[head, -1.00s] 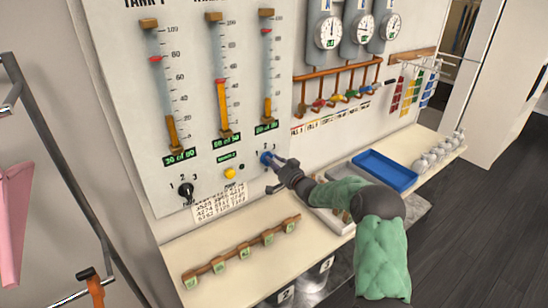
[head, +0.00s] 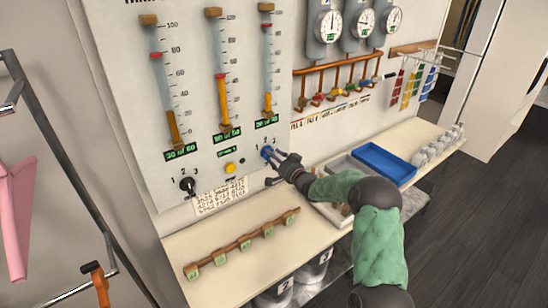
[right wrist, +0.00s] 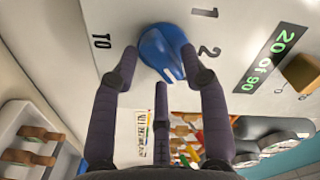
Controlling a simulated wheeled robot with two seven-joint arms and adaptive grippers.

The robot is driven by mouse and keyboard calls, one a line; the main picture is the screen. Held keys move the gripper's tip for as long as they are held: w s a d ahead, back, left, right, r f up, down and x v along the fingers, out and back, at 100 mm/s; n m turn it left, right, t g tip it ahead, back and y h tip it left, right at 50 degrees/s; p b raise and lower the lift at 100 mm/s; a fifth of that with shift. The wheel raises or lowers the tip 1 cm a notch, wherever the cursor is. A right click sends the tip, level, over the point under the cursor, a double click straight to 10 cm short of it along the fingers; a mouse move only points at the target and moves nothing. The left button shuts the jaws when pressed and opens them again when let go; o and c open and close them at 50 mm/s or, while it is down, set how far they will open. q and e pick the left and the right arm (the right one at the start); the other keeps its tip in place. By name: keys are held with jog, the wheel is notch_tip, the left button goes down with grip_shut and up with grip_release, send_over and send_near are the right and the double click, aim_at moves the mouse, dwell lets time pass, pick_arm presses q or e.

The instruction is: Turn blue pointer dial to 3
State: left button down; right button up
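The blue pointer dial (head: 267,152) is on the grey panel, under the right-hand tube; it also shows in the right wrist view (right wrist: 160,48). The numbers 1 and 2 show beside it in the wrist view; a 3 is not visible there. White marks show on the dial's lower side, but I cannot tell exactly which number it points at. My right gripper (head: 283,158) is at the dial. In the wrist view its dark fingers (right wrist: 160,62) are apart, one on each side of the dial, with a third finger below. Firm contact is not clear. My left gripper is out of view.
A black dial (head: 187,184) and a yellow button (head: 230,168) are left of the blue dial. Below, a shelf holds a wooden peg strip (head: 243,246) and a blue tray (head: 384,164). Coloured valves (head: 340,94) on copper pipes are up right.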

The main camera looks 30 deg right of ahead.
dwell(0.3)
jog(key=s+d, duration=0.1)
jog(key=s, duration=1.1)
dwell(0.3)
